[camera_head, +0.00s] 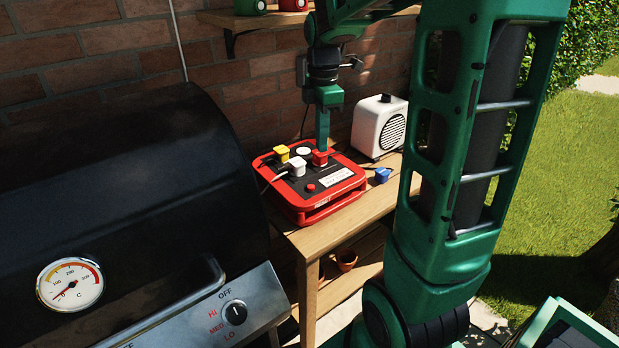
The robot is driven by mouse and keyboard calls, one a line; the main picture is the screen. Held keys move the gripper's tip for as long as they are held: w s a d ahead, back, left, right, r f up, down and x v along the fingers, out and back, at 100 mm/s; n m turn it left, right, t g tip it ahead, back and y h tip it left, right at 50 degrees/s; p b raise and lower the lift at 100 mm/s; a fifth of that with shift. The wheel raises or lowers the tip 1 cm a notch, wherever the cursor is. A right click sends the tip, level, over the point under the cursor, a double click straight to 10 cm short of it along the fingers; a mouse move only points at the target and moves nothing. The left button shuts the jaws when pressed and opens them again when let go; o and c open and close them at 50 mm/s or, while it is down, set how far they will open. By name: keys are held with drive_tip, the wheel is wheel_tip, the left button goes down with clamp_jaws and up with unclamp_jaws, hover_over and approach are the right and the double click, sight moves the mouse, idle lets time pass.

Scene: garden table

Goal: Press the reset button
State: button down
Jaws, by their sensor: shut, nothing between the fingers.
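The red power box (312,212) lies on the wooden table with a dark top panel. A small round red button (310,187), likely the reset button, sits on the panel's front part, left of a white label (336,177). My gripper (322,148) points down over the back right of the box, behind the button. Its fingers are shut and empty. Its tip is at a red block (320,159) on the panel; I cannot tell whether they touch. A yellow block (281,153), a white plug (297,167) and a round white cover (303,151) are beside it.
A white speaker-like box (380,125) stands behind right, and a blue piece (383,175) lies on the wooden table (345,215). A black grill (120,190) fills the left. A shelf (245,20) with cups is on the brick wall above. My arm covers the right middle.

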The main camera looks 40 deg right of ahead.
sight(311, 186)
drive_tip(key=w+n, duration=0.2)
drive_tip(key=w, duration=0.1)
drive_tip(key=w+n, duration=0.1)
drive_tip(key=shift+w+f+n, duration=0.25)
drive_tip(key=shift+f+n, duration=0.05)
drive_tip(key=shift+n, duration=0.1)
wheel_tip(311, 186, down, 14)
idle(0.5)
